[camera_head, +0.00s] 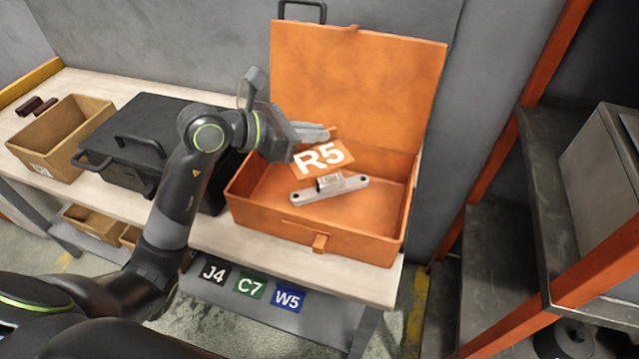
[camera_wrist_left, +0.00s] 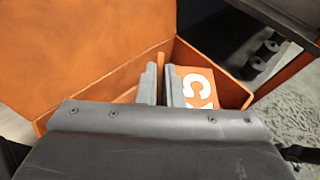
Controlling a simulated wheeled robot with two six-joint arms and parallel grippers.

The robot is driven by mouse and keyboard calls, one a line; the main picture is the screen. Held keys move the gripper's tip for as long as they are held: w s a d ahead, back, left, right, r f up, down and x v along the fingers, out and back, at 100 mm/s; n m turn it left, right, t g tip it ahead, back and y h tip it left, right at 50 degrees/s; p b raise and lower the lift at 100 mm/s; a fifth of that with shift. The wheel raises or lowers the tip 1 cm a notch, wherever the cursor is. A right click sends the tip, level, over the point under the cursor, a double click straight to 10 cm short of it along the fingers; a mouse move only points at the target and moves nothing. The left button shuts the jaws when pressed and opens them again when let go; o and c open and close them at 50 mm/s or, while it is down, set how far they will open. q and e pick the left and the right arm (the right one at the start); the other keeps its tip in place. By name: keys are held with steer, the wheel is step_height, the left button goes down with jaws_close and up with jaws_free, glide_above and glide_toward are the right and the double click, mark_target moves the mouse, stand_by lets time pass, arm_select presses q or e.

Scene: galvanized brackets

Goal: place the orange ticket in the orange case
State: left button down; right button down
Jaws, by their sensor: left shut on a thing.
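The orange case (camera_head: 310,243) stands open on the bench, its lid raised at the back. It also shows in the left wrist view (camera_wrist_left: 90,45). In the left wrist view the ticket (camera_wrist_left: 197,90) shows beside the fingers (camera_wrist_left: 160,88), partly hidden by the gripper. Whether its lower edge touches anything is unclear. My right gripper is not in view.
A grey metal bracket (camera_head: 329,188) lies in the case below the ticket. A closed black case (camera_head: 140,135) and a cardboard box (camera_head: 60,145) stand to the left. Tickets J4 (camera_head: 214,273), C7 (camera_head: 250,287) and W5 (camera_head: 289,299) are at the lower shelf. A rack (camera_head: 497,225) stands right.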

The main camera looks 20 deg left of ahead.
mark_target(312, 146)
arm_select(q)
step_height(312, 146, down, 4)
steer(key=shift+s+r, duration=0.1)
step_height(312, 146, down, 4)
steer(key=shift+r, duration=0.1)
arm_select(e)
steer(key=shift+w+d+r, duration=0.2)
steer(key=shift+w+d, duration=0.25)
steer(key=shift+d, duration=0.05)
arm_select(q)
steer(key=shift+f+b, duration=0.45)
steer(key=shift+f, duration=0.2)
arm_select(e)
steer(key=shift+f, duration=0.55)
arm_select(q)
steer(key=shift+f, duration=0.1)
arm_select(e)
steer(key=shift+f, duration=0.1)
arm_select(q)
steer(key=c, duration=1.6)
jaws_free()
